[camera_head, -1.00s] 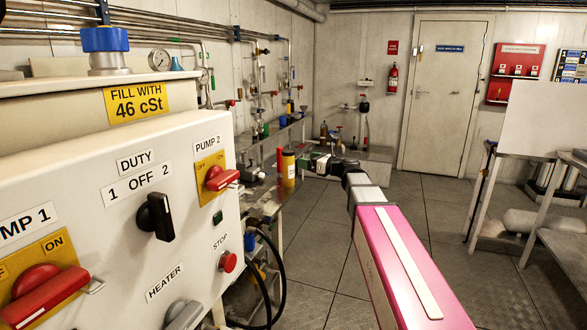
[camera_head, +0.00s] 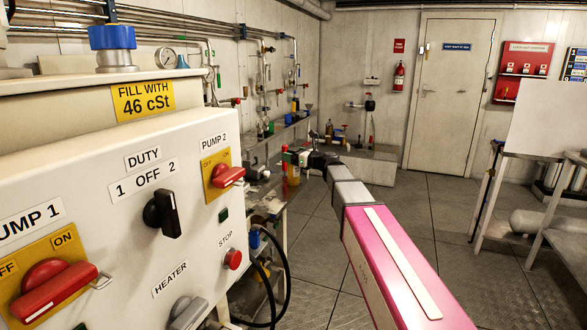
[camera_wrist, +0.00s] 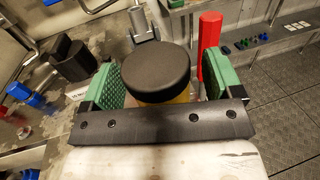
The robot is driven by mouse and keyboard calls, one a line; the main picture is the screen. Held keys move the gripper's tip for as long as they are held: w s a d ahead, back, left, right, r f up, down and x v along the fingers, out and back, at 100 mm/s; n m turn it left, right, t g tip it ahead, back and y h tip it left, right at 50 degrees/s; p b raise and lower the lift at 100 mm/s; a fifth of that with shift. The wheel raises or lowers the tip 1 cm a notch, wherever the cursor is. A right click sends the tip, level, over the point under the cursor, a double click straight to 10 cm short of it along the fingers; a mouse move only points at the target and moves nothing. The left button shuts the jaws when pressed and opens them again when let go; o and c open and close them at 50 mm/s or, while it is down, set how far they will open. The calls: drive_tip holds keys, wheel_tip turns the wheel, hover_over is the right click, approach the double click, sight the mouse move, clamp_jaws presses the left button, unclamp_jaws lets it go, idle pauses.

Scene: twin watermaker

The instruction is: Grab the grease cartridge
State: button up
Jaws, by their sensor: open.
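The grease cartridge, seemingly the yellow cylinder (camera_head: 294,175) with a black cap, stands upright at the bench edge beyond the control panel. My gripper (camera_head: 304,158) is beside its upper part and partly covers it in the head view. In the wrist view the wide black cap of the cartridge (camera_wrist: 156,74) lies between the two green-padded fingers of my gripper (camera_wrist: 160,80). The fingers are apart, with a visible gap at the right; contact at the left cannot be told. Most of the yellow body is hidden below the cap and behind the gripper's dark front bar.
A red cylinder (camera_wrist: 209,47) stands close beyond the right finger. Dark and blue fittings (camera_wrist: 70,62) lie left of the left finger. The control panel (camera_head: 110,215) stands left of my arm. Open floor (camera_head: 330,250) lies to the right of the bench.

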drive_tip(key=shift+c, duration=0.3)
clamp_jaws()
